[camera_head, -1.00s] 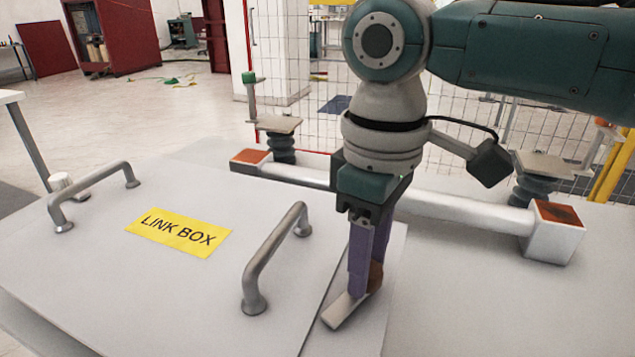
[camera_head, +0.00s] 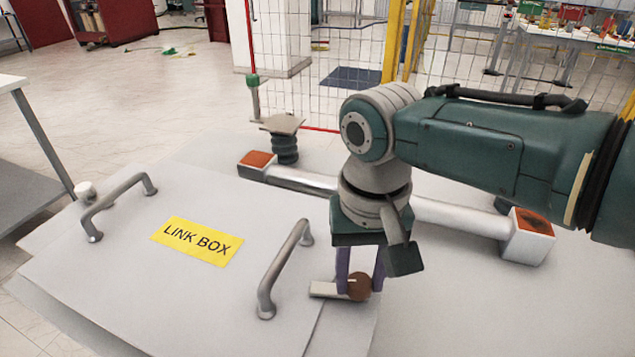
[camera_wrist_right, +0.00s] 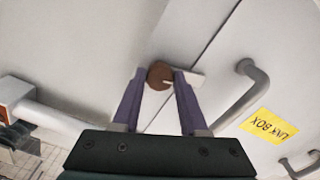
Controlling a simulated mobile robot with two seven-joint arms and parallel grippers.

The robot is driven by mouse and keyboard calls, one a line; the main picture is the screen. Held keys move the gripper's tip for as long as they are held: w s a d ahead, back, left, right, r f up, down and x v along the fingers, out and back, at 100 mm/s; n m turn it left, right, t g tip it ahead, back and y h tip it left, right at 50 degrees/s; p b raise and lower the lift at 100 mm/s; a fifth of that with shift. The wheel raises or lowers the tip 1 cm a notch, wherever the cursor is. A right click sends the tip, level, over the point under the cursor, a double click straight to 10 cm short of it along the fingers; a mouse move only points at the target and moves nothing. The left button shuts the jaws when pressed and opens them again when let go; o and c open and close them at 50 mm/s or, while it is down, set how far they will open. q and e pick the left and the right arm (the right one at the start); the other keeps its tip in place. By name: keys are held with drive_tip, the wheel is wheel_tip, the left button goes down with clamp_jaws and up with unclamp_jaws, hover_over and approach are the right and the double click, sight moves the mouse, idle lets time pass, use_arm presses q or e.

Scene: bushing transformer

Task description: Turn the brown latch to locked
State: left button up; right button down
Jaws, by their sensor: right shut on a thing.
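The brown latch is a round brown knob (camera_head: 360,287) with a flat pale lever (camera_head: 326,290) pointing left, by the right edge of the link box lid (camera_head: 200,283). My right gripper (camera_head: 359,276) points down from above with its two purple fingers on either side of the latch, shut on it. In the right wrist view the knob (camera_wrist_right: 160,75) and the lever (camera_wrist_right: 192,77) show between and beyond the fingertips (camera_wrist_right: 161,76). The lever lies across the seam there. My left gripper is out of view.
Two grey handles (camera_head: 283,270) (camera_head: 118,203) stand up from the lid around a yellow LINK BOX label (camera_head: 197,241). A pale bar with orange-topped end blocks (camera_head: 530,237) runs behind my gripper. A dark ribbed insulator (camera_head: 285,147) stands behind the bar.

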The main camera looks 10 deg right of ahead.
sight(360, 280)
drive_tip(key=shift+m+p, duration=0.45)
drive_tip(key=shift+m, duration=0.85)
drive_tip(key=shift+c, duration=2.2)
unclamp_jaws()
wheel_tip(360, 280, up, 9)
drive_tip(key=p, duration=0.4)
drive_tip(key=shift+w, duration=0.1)
drive_tip(key=shift+r, duration=0.5)
